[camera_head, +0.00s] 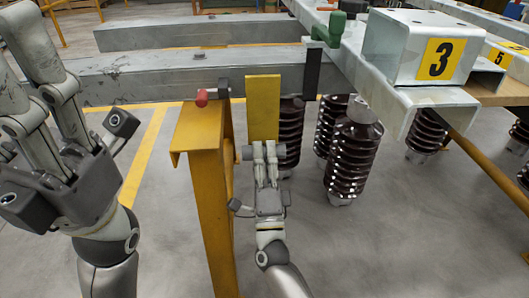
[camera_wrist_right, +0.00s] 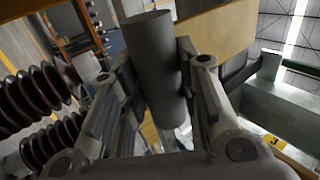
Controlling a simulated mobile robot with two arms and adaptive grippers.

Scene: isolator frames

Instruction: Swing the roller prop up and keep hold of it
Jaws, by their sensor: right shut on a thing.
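The roller prop shows as a yellow plate (camera_head: 263,105) standing upright, with a grey cylindrical roller (camera_wrist_right: 155,65) at its lower end. My right gripper (camera_head: 265,152) is shut on the roller, its fingers pointing up. In the right wrist view the roller sits between the two fingers, with the yellow plate (camera_wrist_right: 218,30) behind it. The prop's pivot cannot be made out. My left gripper (camera_head: 15,60) is at the far left, fingers raised and spread, apart from the prop; its tips are partly cut off.
A yellow stand (camera_head: 205,180) with a red-knobbed lever (camera_head: 202,98) is just left of the prop. Grey beams (camera_head: 150,80) run behind. Brown ribbed insulators (camera_head: 353,155) hang at right, below a frame with a "3" block (camera_head: 415,45). The floor in front is clear.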

